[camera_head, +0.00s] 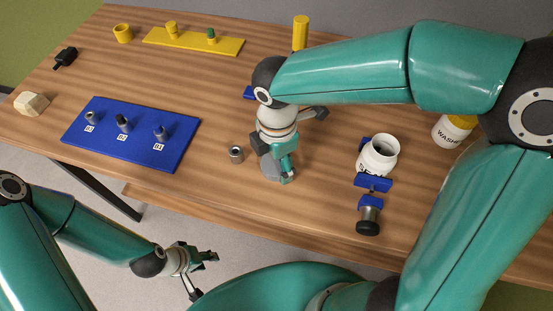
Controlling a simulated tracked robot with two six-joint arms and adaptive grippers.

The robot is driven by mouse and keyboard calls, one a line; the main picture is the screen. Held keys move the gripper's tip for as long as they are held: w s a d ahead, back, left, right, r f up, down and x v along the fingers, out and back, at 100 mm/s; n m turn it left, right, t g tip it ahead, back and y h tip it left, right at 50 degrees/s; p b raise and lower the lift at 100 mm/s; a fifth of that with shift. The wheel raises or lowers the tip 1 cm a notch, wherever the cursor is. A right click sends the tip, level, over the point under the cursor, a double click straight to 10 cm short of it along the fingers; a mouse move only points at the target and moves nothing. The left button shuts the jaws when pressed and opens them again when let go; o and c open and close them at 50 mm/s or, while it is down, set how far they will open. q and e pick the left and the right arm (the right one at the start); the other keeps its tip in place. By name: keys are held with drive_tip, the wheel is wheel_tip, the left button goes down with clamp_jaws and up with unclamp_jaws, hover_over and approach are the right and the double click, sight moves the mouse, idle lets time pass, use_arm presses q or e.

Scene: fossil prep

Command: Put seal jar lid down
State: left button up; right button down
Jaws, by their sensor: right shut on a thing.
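The white seal jar (380,158) stands uncovered on the right half of the table, its round mouth facing up. My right gripper (286,170) is left of the jar, pointing down close to the table. It is shut on a grey round piece, which looks like the jar lid (270,169); the fingers hide part of it. I cannot tell whether the lid touches the table. My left gripper (203,271) is open and empty, in front of the table over the floor.
A blue board (139,153) with several pegs lies left. A clamp-like tool with a black knob (368,227) lies before the jar. A yellow-capped wash jar (449,133) stands right. The front middle table (300,215) is clear.

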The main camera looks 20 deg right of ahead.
drive_tip(key=shift+f, duration=0.1)
drive_tip(key=shift+c, duration=0.8)
unclamp_jaws()
wheel_tip(320, 180, up, 12)
drive_tip(key=p, duration=0.1)
idle(0.3)
